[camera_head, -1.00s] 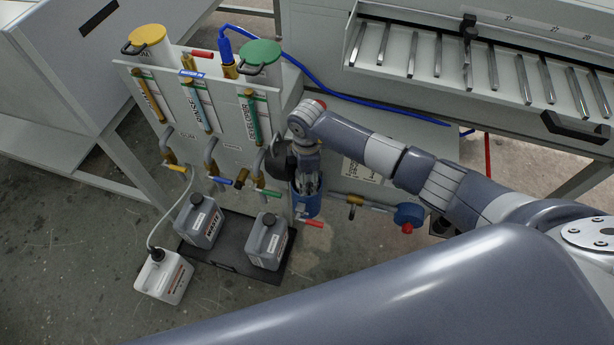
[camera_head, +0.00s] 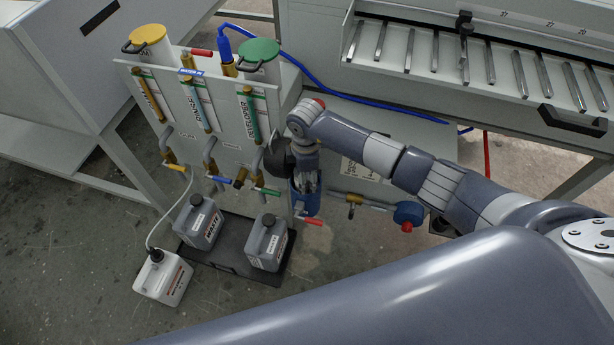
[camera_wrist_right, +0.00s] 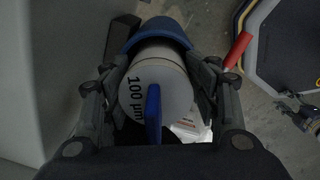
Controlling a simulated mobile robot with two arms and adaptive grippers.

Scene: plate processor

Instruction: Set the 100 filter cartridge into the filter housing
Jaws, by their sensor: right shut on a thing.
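The 100 filter cartridge (camera_wrist_right: 174,98) shows in the right wrist view as a pale cylinder with "100 µm" on its end face and a blue handle. My right gripper (camera_wrist_right: 158,78) is shut on it, with a finger on each side. The blue filter housing (camera_wrist_right: 157,28) curves around the cartridge's far side in that view. How deep the cartridge sits in it cannot be told. In the head view my right gripper (camera_head: 307,183) is at the top of the blue housing (camera_head: 304,205) and hides the cartridge. My left gripper is out of view.
Left of the housing stands a panel (camera_head: 232,148) with tubes and valves. A red valve handle (camera_head: 312,221) juts out by the housing. Grey canisters (camera_head: 199,222) stand on a black tray (camera_head: 228,262), with a white canister (camera_head: 163,278) beside it. A pipe (camera_head: 350,198) runs right.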

